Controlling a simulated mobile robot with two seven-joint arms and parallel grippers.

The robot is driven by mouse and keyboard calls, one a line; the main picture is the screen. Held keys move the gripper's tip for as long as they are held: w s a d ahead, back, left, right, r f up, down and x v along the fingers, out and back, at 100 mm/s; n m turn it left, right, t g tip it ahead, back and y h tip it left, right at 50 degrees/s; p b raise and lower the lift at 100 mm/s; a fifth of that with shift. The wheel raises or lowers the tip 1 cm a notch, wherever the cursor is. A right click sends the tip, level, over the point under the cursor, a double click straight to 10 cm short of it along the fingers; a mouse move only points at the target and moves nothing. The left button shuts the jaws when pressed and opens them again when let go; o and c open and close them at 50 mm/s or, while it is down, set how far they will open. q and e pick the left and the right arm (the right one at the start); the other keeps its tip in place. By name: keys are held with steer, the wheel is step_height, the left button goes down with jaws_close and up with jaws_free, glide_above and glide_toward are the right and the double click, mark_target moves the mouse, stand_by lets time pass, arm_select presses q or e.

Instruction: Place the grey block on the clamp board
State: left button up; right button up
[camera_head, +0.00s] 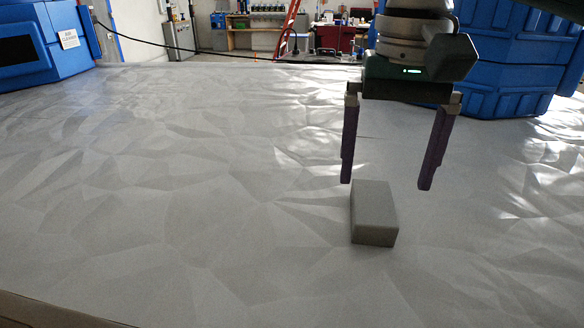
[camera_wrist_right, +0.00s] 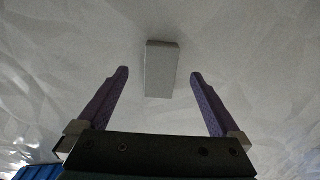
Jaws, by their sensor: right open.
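The grey block (camera_head: 373,214) lies on the pale, wrinkled table surface, right of the middle in the head view. My right gripper (camera_head: 388,185) is open and empty, with purple fingers pointing down. It hangs above the surface, and in the head view its fingertips are just above the block in the picture. In the right wrist view the block (camera_wrist_right: 161,69) lies ahead of the gripper (camera_wrist_right: 158,73), roughly between the lines of the two fingers and apart from both. No clamp board can be made out. My left gripper is not in view.
The wrinkled table surface (camera_head: 180,190) is bare and clear around the block. A blue box with a white label (camera_head: 45,40) stands at the far left. A large blue container (camera_head: 500,75) stands at the back right, behind my right gripper. A dark cable (camera_head: 200,50) runs along the back.

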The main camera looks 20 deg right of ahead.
mark_target(375, 212)
step_height(375, 212, down, 8)
steer(key=shift+r+b, duration=0.2)
steer(key=shift+b, duration=0.25)
steer(key=shift+w+r, duration=0.1)
steer(key=shift+r, duration=0.05)
jaws_close()
stand_by(0.5)
